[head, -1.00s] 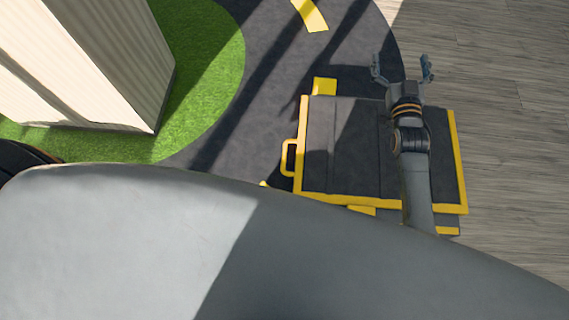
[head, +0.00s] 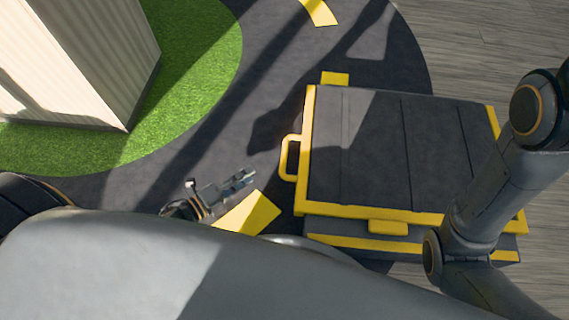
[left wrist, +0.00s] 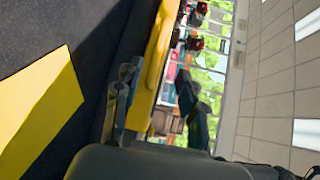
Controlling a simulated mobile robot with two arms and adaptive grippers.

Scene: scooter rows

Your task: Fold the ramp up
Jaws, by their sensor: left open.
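The ramp (head: 375,150) is a dark panel with yellow edges, right of centre in the head view. A yellow loop handle (head: 290,158) sticks out from its left edge. My left gripper (head: 222,186) is open and empty, left of the handle and apart from it, low in the head view. In the left wrist view my left gripper (left wrist: 157,72) has its fingers spread. A yellow edge (left wrist: 152,70) shows between them in the picture; I cannot tell how far beyond them it is. My right arm crosses the ramp's right side; its gripper is out of view.
A yellow-striped dark plate (head: 410,245) shows under the ramp's near edge. Yellow floor markings (head: 248,212) lie near my left gripper. A pale ribbed block (head: 90,60) stands on green turf (head: 200,70) at left. Wooden floor (head: 490,45) lies at right.

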